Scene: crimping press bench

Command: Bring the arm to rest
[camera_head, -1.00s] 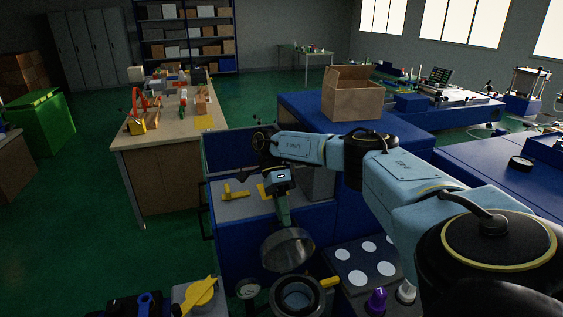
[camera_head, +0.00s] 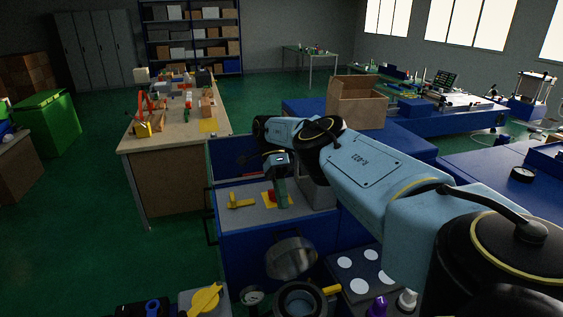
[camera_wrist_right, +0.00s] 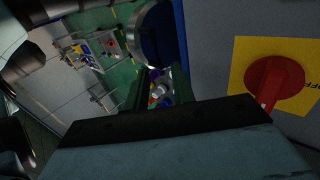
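My right arm reaches in from the right in the head view, its elbow bent. My right gripper (camera_head: 281,203) points down in front of the grey panel of the blue press cabinet (camera_head: 265,245). In the right wrist view its two dark green fingers (camera_wrist_right: 158,92) stand apart, with only background between them, so it is open and empty. A red rotary switch (camera_wrist_right: 273,82) on a yellow plate is to the right of the fingers; it also shows beside the gripper in the head view (camera_head: 271,195). My left gripper is not in view.
A round metal part (camera_head: 291,258) stands below the gripper, above a dark ring (camera_head: 301,302). A yellow lever (camera_head: 240,201) is on the panel. An open cardboard box (camera_head: 357,103) stands on a blue table behind. A wooden workbench (camera_head: 170,134) stands at the left, with open green floor beside it.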

